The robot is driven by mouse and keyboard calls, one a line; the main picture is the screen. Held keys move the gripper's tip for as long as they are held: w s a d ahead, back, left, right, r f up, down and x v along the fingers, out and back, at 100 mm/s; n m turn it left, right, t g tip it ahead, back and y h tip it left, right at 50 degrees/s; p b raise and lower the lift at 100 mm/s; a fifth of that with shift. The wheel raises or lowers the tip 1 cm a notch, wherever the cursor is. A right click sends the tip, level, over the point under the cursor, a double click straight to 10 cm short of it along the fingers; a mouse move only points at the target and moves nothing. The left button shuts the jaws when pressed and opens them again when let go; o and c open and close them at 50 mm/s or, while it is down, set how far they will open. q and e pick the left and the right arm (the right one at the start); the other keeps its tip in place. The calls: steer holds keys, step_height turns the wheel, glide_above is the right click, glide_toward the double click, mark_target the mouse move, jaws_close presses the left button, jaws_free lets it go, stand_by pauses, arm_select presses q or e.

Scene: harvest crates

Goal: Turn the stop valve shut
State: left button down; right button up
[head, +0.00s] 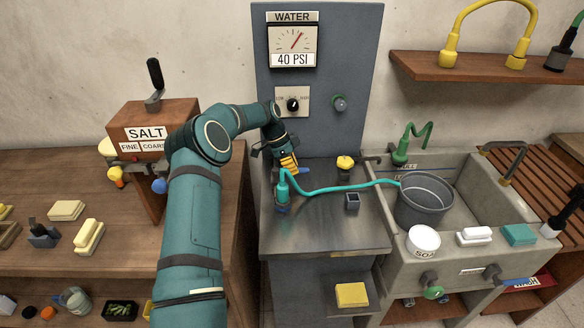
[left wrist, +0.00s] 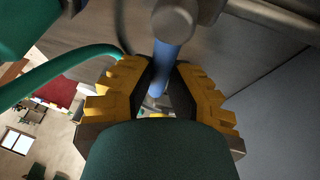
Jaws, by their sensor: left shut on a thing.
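My left gripper (head: 289,165) is at the panel side of the grey metal cabinet, just above the upright end of the teal hose. In the left wrist view its yellow fingers (left wrist: 163,82) are closed around a blue lever (left wrist: 170,45). The lever sticks out from a round grey metal fitting (left wrist: 190,10), which looks like the stop valve. My right gripper is in neither view.
The teal hose (head: 335,188) runs across the cabinet top into a grey bucket (head: 425,200) in the sink. A pressure gauge (head: 293,43) reads 40 PSI above a black knob (head: 292,104). A yellow knob (head: 345,162) stands right of my gripper. A salt box (head: 157,130) is at left.

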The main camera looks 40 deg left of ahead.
arm_select(q)
steer(key=shift+s+d+f, duration=0.1)
steer(key=shift+f, duration=0.2)
steer(key=c, duration=0.9)
jaws_free()
steer(key=shift+r, duration=0.15)
steer(key=shift+r, duration=0.1)
steer(key=shift+a+r, duration=0.2)
steer(key=shift+r, duration=0.1)
steer(key=v, duration=1.1)
